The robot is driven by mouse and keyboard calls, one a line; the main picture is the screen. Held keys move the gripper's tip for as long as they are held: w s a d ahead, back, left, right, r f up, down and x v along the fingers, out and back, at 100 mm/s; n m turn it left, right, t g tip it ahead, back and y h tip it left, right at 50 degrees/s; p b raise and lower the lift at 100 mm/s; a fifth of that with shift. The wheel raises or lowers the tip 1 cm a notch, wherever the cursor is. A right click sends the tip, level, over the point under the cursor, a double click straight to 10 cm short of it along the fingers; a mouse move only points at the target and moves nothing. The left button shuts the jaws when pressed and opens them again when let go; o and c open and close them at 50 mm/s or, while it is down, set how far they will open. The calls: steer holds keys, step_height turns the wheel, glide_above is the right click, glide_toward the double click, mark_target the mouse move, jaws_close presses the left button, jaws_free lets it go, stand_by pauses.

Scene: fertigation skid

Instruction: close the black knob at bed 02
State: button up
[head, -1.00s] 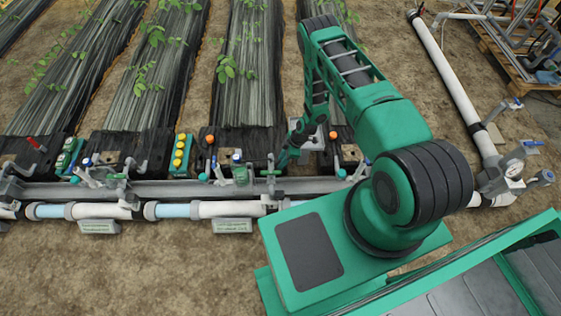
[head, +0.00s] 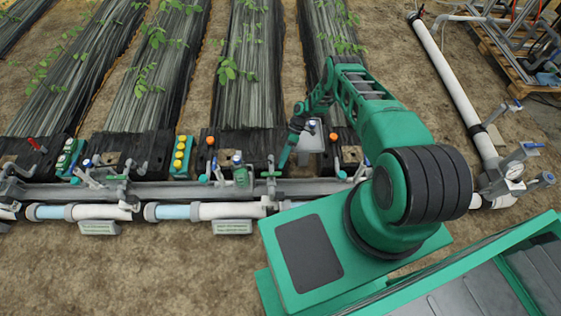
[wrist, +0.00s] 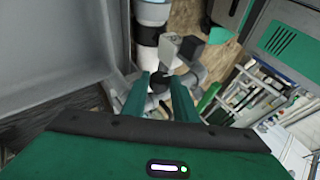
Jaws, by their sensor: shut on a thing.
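In the wrist view the two green fingers of my gripper (wrist: 160,94) stand on either side of a small dark knob (wrist: 159,83) and are shut on it. The knob sits at a grey valve fitting beside a white pipe. In the head view my gripper (head: 284,163) reaches down to the pipe rail, just right of a small green valve part (head: 241,176). The knob itself is hidden or too small to make out there. The label signs (head: 232,226) below the pipe are too small to read, so I cannot confirm the bed number.
A grey rail (head: 160,190) with a pale pipe (head: 180,211) runs across the bed ends. Yellow push buttons (head: 180,155), an orange knob (head: 210,140) and a red lever (head: 36,144) stand nearby. Bare soil lies in front. A white pipe (head: 450,80) runs at the right.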

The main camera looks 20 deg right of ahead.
steer(key=shift+o, duration=0.3)
steer(key=shift+w+d+f+g, duration=0.15)
steer(key=shift+w+d+g, duration=0.15)
steer(key=shift+w+g, duration=0.15)
steer(key=o, duration=1)
steer(key=shift+a, duration=0.1)
steer(key=shift+s, duration=0.1)
steer(key=v, duration=1.1)
steer(key=shift+f, duration=0.3)
steer(key=shift+c, duration=0.2)
